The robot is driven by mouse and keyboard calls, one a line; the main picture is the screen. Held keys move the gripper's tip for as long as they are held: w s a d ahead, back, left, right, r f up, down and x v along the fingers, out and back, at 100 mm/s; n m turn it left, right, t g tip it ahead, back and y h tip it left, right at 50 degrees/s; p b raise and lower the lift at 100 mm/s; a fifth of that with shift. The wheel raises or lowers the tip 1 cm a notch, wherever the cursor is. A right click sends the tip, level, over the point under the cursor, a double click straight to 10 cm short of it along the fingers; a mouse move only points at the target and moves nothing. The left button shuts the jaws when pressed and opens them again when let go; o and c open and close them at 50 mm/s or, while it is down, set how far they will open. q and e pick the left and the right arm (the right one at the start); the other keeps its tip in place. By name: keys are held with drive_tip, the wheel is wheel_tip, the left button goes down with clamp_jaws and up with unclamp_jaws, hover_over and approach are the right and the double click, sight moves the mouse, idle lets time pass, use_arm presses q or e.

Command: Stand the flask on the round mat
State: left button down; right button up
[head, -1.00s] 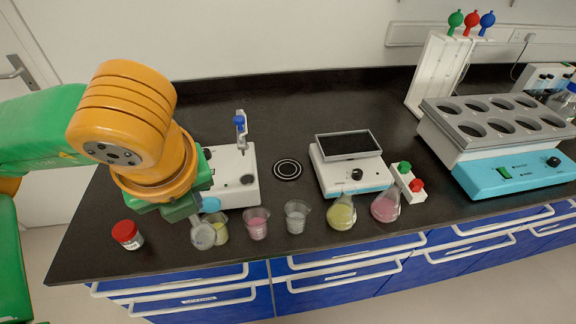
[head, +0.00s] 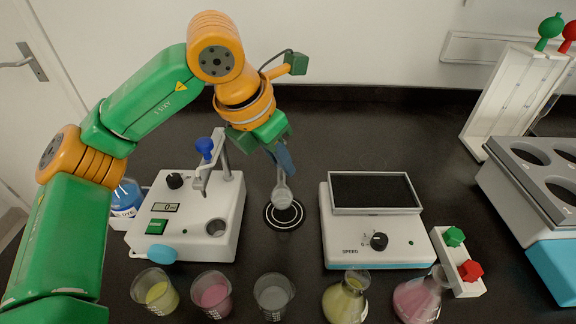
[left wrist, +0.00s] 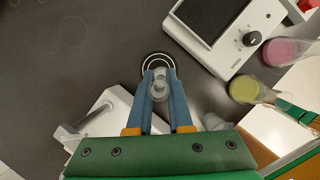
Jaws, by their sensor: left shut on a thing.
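A clear glass flask (head: 282,194) with pale contents is held in my left gripper (head: 283,172), upright or nearly so. In the head view the flask's body overlaps the round mat (head: 270,221), a black disc with white rings on the bench. I cannot tell whether its base touches the mat. In the left wrist view the blue fingers of my left gripper (left wrist: 159,90) are closed on the neck of the flask (left wrist: 160,88), and the mat (left wrist: 146,60) shows just beyond it.
A white device (head: 190,225) with a blue-topped post stands left of the mat. A white stirrer (head: 385,240) with a dark plate stands to its right. Several beakers and flasks, including a yellow one (head: 345,300), line the front. The bench behind the mat is clear.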

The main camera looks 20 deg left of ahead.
sight(283, 174)
use_arm(q)
drive_tip(key=x, duration=0.3)
drive_tip(key=a+x, duration=0.1)
drive_tip(key=x, duration=0.1)
drive_tip(key=shift+f, duration=0.2)
drive_tip(key=shift+f, duration=0.2)
drive_tip(key=c, duration=0.8)
unclamp_jaws()
drive_tip(key=shift+c, duration=0.2)
drive_tip(key=shift+r, duration=0.1)
drive_tip(key=shift+r, duration=0.35)
drive_tip(key=v, duration=1.1)
drive_tip(key=shift+s+r, duration=0.25)
drive_tip(key=shift+s, duration=0.05)
drive_tip(key=shift+a, duration=0.1)
